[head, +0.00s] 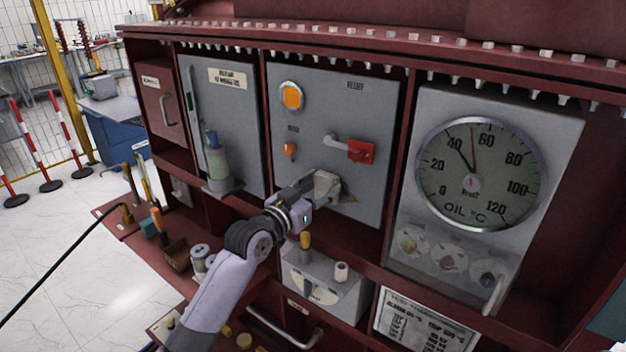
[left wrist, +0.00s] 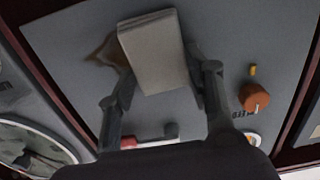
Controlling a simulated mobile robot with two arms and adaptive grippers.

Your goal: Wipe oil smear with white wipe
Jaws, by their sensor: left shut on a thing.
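My left gripper (head: 312,194) is shut on the white wipe (head: 326,186), a folded pale pad. In the left wrist view the wipe (left wrist: 153,52) sits between the two fingers of the gripper (left wrist: 160,82). The wipe is at the lower part of the grey relief panel (head: 375,105); I cannot tell whether it touches the panel. The brown oil smear (left wrist: 106,54) shows beside the wipe, partly hidden behind it. In the head view a bit of the smear (head: 346,192) shows at the wipe's right edge. My right gripper is not in view.
Above the wipe are a red handle (head: 361,151), an orange knob (head: 290,149) and an orange lamp (head: 291,95). The oil gauge (head: 478,174) is to the right. Below, a grey box (head: 325,285) and a shelf with tools and small containers (head: 178,255) stand close to my arm.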

